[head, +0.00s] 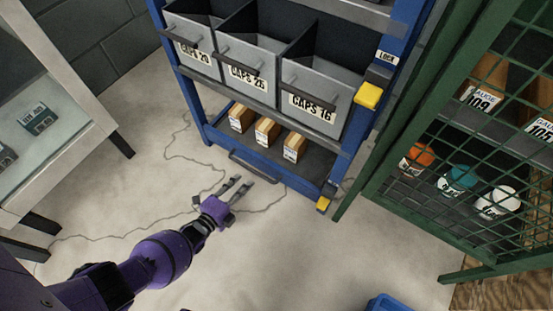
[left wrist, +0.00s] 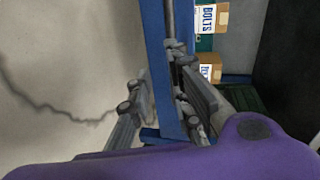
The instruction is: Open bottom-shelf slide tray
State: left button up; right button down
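The bottom-shelf slide tray (head: 318,160) is a dark tray with a blue front edge, low in the blue rack. It looks pushed in, with several cardboard boxes (head: 267,131) on it. Its dark bar handle (head: 253,167) is on the front; part of it shows in the left wrist view (left wrist: 170,22). My left gripper (head: 240,185) is open and empty, its fingertips just in front of and below the handle. In the left wrist view, my left gripper (left wrist: 165,95) has its fingers apart, with the blue edge behind them. Whether they touch the handle is unclear. My right gripper is out of view.
Grey caps bins (head: 245,65) sit above the tray. A yellow latch (head: 368,95) and a lower yellow piece (head: 323,203) are on the right post. A green mesh cage (head: 375,150) stands close at right, a pale cabinet (head: 85,60) at left.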

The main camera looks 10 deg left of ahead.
aim_at(254, 170)
pick_arm(q)
jog(key=shift+m+t, duration=0.3)
jog(key=shift+m, duration=0.3)
jog(key=b+x, duration=0.1)
jog(key=x, duration=0.1)
jog(key=r+b+x, duration=0.1)
jog(key=x, duration=0.1)
jog(key=b+x, duration=0.1)
jog(key=x, duration=0.2)
jog(key=shift+w+d+r+b, duration=0.15)
jog(key=shift+w+r+b, duration=0.1)
jog(key=shift+b, duration=0.05)
jog(key=shift+w+r, duration=0.1)
grip_shut()
